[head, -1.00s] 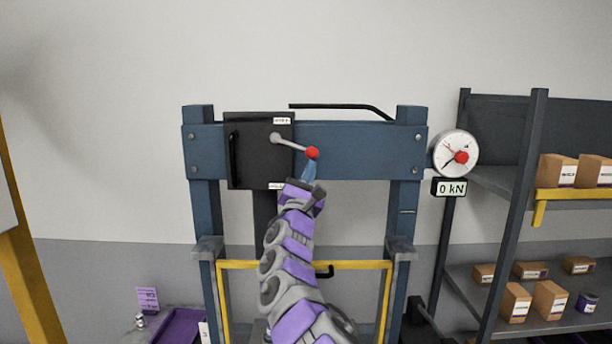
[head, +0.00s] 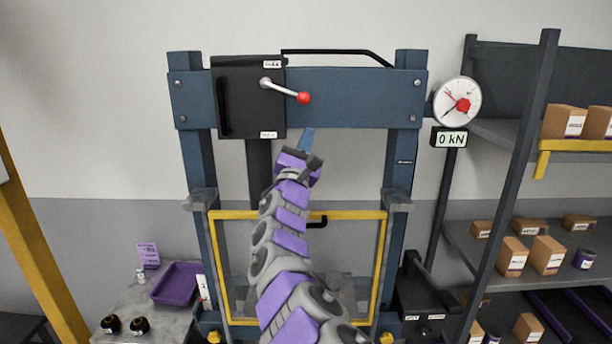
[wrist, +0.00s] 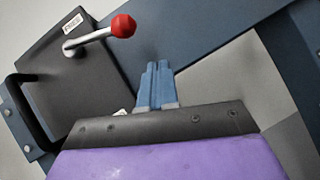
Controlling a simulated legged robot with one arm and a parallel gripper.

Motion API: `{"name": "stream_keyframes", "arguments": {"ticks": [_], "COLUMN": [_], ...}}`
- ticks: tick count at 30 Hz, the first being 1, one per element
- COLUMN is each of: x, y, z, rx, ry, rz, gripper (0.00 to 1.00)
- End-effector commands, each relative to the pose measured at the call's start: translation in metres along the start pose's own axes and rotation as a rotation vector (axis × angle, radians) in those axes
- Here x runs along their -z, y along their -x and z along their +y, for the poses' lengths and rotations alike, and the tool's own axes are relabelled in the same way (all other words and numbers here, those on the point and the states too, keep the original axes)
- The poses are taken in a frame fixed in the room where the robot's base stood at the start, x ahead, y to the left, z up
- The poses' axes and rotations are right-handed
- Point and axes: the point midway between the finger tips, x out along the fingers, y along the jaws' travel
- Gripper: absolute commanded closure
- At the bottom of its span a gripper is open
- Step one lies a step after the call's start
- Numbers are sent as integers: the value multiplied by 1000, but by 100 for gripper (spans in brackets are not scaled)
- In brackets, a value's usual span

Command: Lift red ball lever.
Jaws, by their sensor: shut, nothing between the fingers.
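The red ball lever (head: 303,98) is a silver rod with a red ball on its end. It pivots on the black box of the blue press and slopes down to the right. In the wrist view the red ball (wrist: 123,26) is at the upper left of my fingers. My gripper (head: 307,134) has blue fingers closed together, with nothing held. It points up just below the ball, with a visible gap in both views. The fingertips also show in the wrist view (wrist: 157,64).
The black box (head: 235,110) has a black handle on its left. A yellow-framed guard (head: 345,214) stands below the crossbeam. A gauge (head: 458,102) and a 0 kN display (head: 450,139) sit to the right, beside shelves of boxes. A purple tray (head: 176,284) lies at lower left.

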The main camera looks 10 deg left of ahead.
Motion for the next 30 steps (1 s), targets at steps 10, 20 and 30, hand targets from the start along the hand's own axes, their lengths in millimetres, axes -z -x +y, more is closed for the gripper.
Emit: {"name": "stream_keyframes", "arguments": {"ticks": [10,20,30], "x": [3,-2,2], "y": [35,65,85], "z": [-1,-15,-12], "rx": [-7,-2,-5], "ry": [6,-1,2], "rz": [1,0,3], "gripper": [100,100,100]}}
